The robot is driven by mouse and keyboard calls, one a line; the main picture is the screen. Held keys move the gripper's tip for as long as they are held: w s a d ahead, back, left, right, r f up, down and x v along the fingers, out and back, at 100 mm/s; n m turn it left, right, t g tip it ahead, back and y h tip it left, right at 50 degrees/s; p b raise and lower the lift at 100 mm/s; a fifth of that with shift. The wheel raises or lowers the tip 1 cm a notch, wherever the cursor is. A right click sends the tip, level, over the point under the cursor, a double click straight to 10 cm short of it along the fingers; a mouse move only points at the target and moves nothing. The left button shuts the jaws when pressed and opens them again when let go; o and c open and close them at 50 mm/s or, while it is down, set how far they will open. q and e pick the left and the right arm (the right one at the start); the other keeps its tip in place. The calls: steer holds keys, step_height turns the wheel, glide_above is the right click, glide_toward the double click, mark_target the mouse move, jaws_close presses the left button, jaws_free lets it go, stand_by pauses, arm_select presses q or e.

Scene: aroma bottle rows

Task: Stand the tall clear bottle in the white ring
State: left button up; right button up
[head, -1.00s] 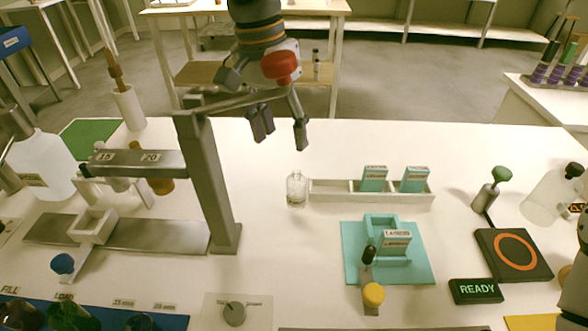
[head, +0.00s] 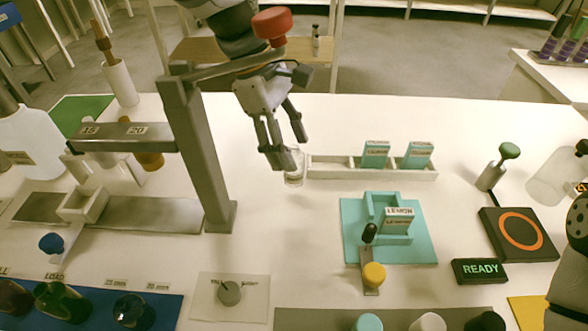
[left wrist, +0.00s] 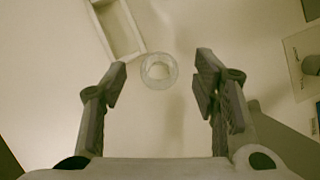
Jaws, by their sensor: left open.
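The clear bottle (head: 293,178) stands upright on the white table, just left of the white divided tray. My left gripper (head: 288,147) is open at the bottle, its fingers pointing down and hiding part of it. In the left wrist view, the bottle (left wrist: 159,71) shows from above as a pale round outline. It lies between the directions of the two open fingers, a little beyond their tips, with clear gaps at both sides. I cannot make out the white ring for certain. My right gripper is out of view; only part of my right arm shows at the right edge.
The white tray (head: 330,168) holds two teal boxes. A grey metal post (head: 205,160) with a crossbar stands close left of my left gripper. A teal fixture (head: 388,240), a READY sign (head: 480,270) and a black pad (head: 515,215) are to the right.

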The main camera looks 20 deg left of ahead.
arm_select(q)
steer(key=shift+x, duration=1.05)
jaws_close()
